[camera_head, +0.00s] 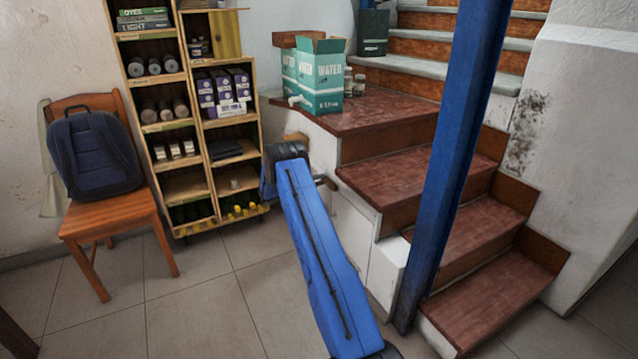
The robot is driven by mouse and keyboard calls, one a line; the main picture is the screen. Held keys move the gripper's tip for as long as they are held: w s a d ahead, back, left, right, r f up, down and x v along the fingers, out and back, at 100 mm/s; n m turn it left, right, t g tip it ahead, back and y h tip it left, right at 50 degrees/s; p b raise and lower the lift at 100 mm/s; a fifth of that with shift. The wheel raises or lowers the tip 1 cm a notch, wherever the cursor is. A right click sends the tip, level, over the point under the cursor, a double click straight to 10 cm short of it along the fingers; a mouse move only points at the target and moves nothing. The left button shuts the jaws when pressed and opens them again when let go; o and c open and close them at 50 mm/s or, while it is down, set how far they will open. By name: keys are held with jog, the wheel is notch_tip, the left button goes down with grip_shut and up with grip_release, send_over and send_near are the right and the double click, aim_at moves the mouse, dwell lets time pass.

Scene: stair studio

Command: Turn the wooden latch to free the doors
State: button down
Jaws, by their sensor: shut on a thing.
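The white doors (349,233) are set in the low wall under the stair landing. They look closed, and my blue arm covers their left part. A short brown piece (329,183) sticks out to the right of my arm near the top of the doors. It looks like the wooden latch, lying slightly slanted, with its left part hidden. My arm reaches up from the bottom middle to a dark joint in front of the landing's left corner. My gripper is hidden behind my arm, so its hold on the latch does not show.
A blue post (452,160) stands right of the doors, in front of the red steps (487,293). A stocked shelf (163,100) and a chair (109,220) with a backpack (93,155) stand left. A water carton (321,78) sits on the landing. Tiled floor (200,300) is clear left of my arm.

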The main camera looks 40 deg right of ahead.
jog(key=c, duration=1.5)
grip_release()
jog(key=shift+a, duration=0.1)
jog(key=v, duration=1.7)
jog(key=shift+a, duration=0.2)
